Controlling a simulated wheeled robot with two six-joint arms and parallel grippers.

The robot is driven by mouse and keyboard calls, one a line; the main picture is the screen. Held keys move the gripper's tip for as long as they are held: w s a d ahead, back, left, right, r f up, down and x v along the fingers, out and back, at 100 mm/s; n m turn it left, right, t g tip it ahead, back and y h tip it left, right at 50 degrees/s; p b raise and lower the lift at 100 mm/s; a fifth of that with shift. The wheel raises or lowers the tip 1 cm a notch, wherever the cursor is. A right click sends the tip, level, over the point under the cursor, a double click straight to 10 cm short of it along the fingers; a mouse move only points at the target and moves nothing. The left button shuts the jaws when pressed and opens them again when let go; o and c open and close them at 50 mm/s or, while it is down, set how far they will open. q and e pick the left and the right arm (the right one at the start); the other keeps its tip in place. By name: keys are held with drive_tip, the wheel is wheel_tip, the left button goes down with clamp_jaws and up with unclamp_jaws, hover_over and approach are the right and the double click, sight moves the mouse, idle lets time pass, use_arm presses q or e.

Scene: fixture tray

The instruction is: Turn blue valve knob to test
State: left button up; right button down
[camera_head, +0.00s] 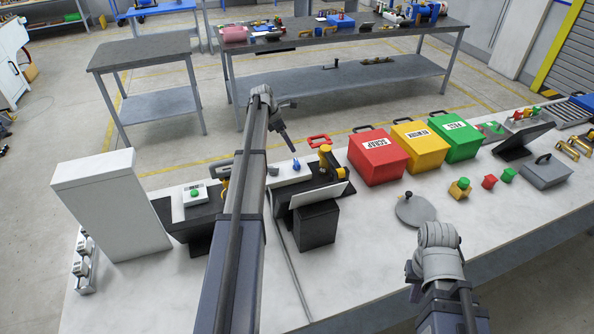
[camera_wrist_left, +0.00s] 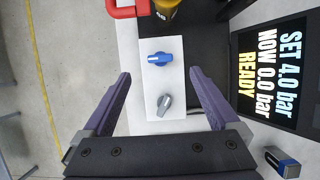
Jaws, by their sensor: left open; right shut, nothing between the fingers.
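The blue valve knob (camera_wrist_left: 160,59) sits on a white panel (camera_wrist_left: 150,85) in the left wrist view, its pale pointer line lying roughly crosswise. A grey knob (camera_wrist_left: 164,103) is beside it on the same panel, turned at a slant. The blue knob also shows small in the head view (camera_head: 296,165). My left gripper (camera_wrist_left: 160,76) is open, its fingers apart on either side of the panel in that view, with nothing held. In the head view my left gripper (camera_head: 289,150) hangs just above the blue knob. My right gripper (camera_head: 413,286) is shut and empty over the front of the bench.
A black display (camera_wrist_left: 272,75) reads SET 4.0 bar, NOW 0.0 bar, READY. A red handle (camera_wrist_left: 127,10) and a yellow part (camera_wrist_left: 167,6) are close to the knobs. Red (camera_head: 378,160), yellow (camera_head: 420,150) and green (camera_head: 460,142) boxes stand to the right.

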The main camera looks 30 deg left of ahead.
sight(296, 161)
use_arm(q)
wheel_tip(296, 161, down, 4)
drive_tip(key=shift+w+r+b, duration=0.1)
drive_tip(key=shift+b, duration=0.95)
use_arm(e)
wheel_tip(296, 161, down, 4)
drive_tip(key=shift+w+r, duration=0.1)
use_arm(q)
drive_tip(key=b+x, duration=0.7)
drive_tip(key=x, duration=0.1)
use_arm(e)
wheel_tip(296, 161, down, 7)
use_arm(q)
drive_tip(key=c, duration=1.4)
